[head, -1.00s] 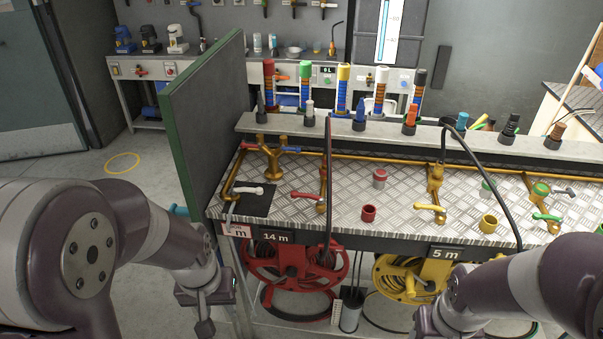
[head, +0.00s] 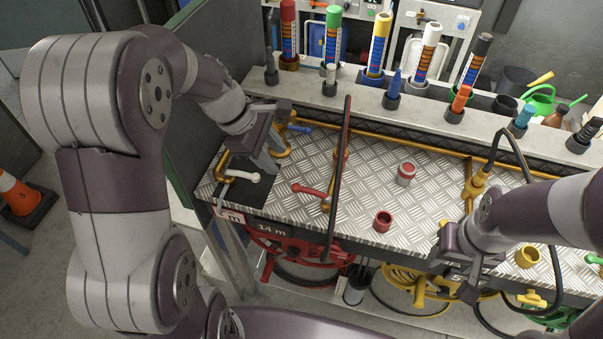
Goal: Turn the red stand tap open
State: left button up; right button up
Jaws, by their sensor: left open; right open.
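The red stand tap is a brass tap (head: 327,203) with a red lever (head: 309,190), standing near the front edge of the metal bench above the red hose reel (head: 290,246). Its lever points left. A black hose (head: 337,185) runs just right of it and hides part of its pipe. My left gripper (head: 272,158) is open and empty, left of and behind the red lever and apart from it. It hides part of the brass branch fitting behind it. My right gripper (head: 456,278) is open and empty at the bench's front edge, above the yellow reel (head: 398,284).
A white lever (head: 243,176) lies on a dark mat below my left gripper. A blue lever (head: 298,127) is close behind it. A red cup (head: 382,221) and a red-topped can (head: 406,174) stand right of the black hose. Chequer plate between them is bare.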

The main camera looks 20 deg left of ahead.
aim_at(303, 188)
pick_arm(q)
jog(key=x, duration=1.1)
jog(key=shift+f+b, duration=0.15)
jog(key=shift+b, duration=0.25)
jog(key=shift+d+f, duration=0.2)
jog(key=shift+f, duration=0.2)
jog(key=shift+w, duration=0.15)
grip_shut()
